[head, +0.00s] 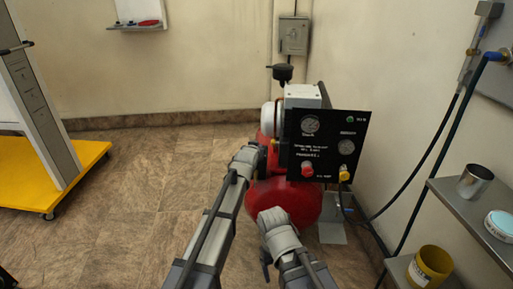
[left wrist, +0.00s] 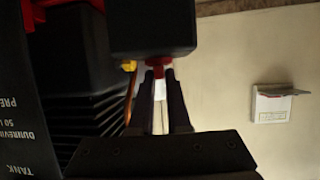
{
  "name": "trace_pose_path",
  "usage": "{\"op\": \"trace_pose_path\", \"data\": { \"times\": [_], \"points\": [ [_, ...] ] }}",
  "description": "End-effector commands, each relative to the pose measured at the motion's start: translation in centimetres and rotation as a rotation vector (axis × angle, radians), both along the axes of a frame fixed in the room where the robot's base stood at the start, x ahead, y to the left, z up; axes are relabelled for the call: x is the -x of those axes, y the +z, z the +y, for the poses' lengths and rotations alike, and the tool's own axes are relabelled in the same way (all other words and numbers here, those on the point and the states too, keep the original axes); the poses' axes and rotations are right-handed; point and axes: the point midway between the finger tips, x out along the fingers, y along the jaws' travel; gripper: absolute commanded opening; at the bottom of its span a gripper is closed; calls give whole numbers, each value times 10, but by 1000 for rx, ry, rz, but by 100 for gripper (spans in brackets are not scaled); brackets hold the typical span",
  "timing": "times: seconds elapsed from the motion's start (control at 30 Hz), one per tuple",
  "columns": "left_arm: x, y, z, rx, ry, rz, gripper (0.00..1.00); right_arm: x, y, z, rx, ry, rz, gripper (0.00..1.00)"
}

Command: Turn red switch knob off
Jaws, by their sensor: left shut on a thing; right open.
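In the left wrist view a red knob (left wrist: 158,71) sticks out of a black box (left wrist: 153,27). My left gripper (left wrist: 160,78) has its two fingers closed on the sides of this knob. In the head view my left arm reaches to the compressor's left side, and its fingertips cannot be made out there. The black gauge panel (head: 325,138) faces the head camera, with another red knob (head: 307,169) and a yellow knob (head: 344,173) at its bottom edge. My right gripper (head: 270,245) is open and empty, low in front of the red tank (head: 290,202).
Hoses hang along the right wall. A yellow wheeled base (head: 70,178) stands at the left. The floor between is clear.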

Motion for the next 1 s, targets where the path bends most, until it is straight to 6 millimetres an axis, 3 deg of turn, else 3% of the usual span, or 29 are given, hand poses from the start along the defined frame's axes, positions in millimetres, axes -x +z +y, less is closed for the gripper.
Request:
{"op": "trace_pose_path", "data": {
  "times": [0.9, 0.93, 1.0],
  "points": [
    [1, -1, -2, 1, 95, 6, 0, 0, 0, 0, 0, 0, 0, 76],
    [1, -1, -2, 1, 95, 6, 17, 0, 0, 0, 0, 0, 0, 76],
    [1, -1, -2, 1, 95, 6, 25, 0, 0, 0, 0, 0, 0, 76]
  ]
}}
